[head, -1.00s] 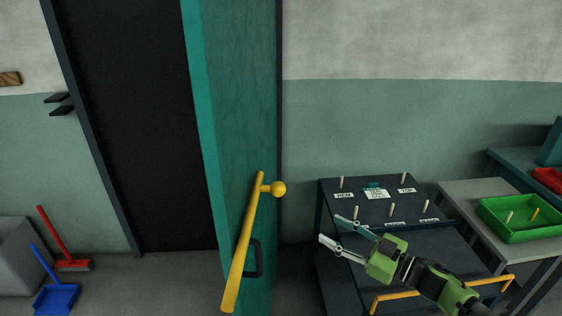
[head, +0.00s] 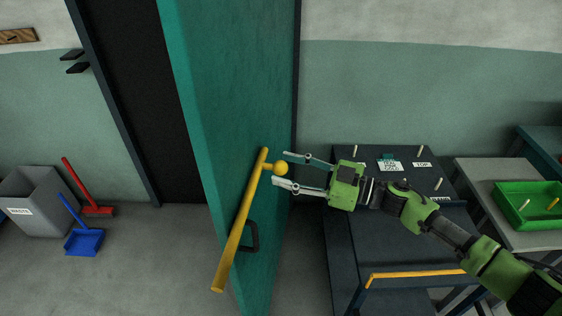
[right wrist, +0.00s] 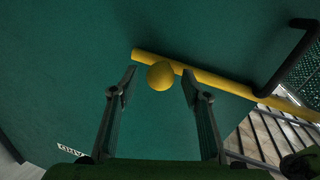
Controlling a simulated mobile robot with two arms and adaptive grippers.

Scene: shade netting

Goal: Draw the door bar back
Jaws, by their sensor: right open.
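The yellow door bar (head: 240,222) lies slantwise across the teal door (head: 205,85), with a round yellow knob (head: 280,168) near its upper end. The door stands open beside the dark doorway. My right gripper (head: 281,171) is open, with its fingertips pointing at the knob from the right. In the right wrist view the knob (right wrist: 160,75) shows between and just beyond the two fingertips (right wrist: 158,79), and the bar (right wrist: 225,84) runs behind it. I cannot tell whether the fingers touch the knob. My left gripper is not in view.
A black door handle (head: 250,237) is beside the bar. A dark cart (head: 400,255) with pegs and a yellow rail stands at right, under my right arm. A green tray (head: 510,212) lies on a grey table. Black brackets (head: 74,61) are on the left wall.

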